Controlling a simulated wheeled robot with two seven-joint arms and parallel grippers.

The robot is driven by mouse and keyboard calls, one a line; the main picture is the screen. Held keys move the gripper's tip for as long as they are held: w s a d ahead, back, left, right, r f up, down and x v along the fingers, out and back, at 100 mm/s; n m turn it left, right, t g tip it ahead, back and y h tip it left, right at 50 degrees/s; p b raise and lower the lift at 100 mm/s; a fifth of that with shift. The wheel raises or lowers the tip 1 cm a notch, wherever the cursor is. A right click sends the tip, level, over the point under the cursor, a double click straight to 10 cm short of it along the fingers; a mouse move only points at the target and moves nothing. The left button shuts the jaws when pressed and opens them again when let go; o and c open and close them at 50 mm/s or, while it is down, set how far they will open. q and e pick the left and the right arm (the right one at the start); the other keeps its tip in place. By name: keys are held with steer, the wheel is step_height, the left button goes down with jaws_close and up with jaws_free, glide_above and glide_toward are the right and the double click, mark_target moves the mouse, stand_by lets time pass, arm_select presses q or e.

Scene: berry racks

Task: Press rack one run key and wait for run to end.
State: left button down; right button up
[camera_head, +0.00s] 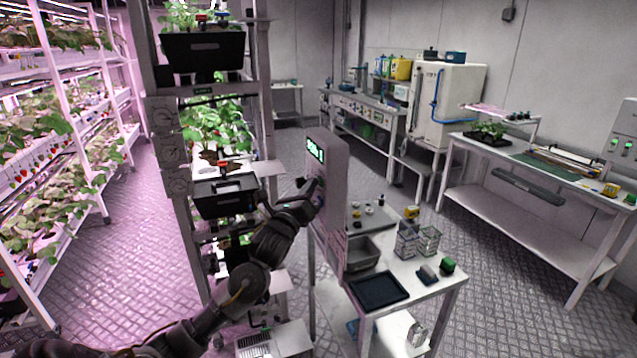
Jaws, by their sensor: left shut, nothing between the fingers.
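A grey upright control panel (333,215) stands at the centre, with a small lit green display (315,150) near its top. My left arm reaches in from the lower left. My left gripper (316,192) is shut and empty, with its tips at the panel's left-hand face, below the display. The key under the tips is hidden by the gripper, so I cannot tell whether it is pressed. A plant rack (181,215) with black bins stands left of the panel. My right gripper is not in view.
A white cart (421,285) right of the panel holds a black tray (378,291), a grey bin (361,253) and wire baskets (408,243). Pink-lit berry shelves (105,110) line the left. A long bench (516,222) stands at right. The floor between is open.

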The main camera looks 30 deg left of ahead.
arm_select(q)
steer(key=shift+s+a, duration=0.35)
steer(key=shift+s, duration=0.25)
steer(key=s+a, duration=0.1)
steer(key=s, duration=0.1)
steer(key=s+a, duration=0.1)
steer(key=s, duration=0.1)
steer(key=shift+a, duration=0.4)
stand_by(0.7)
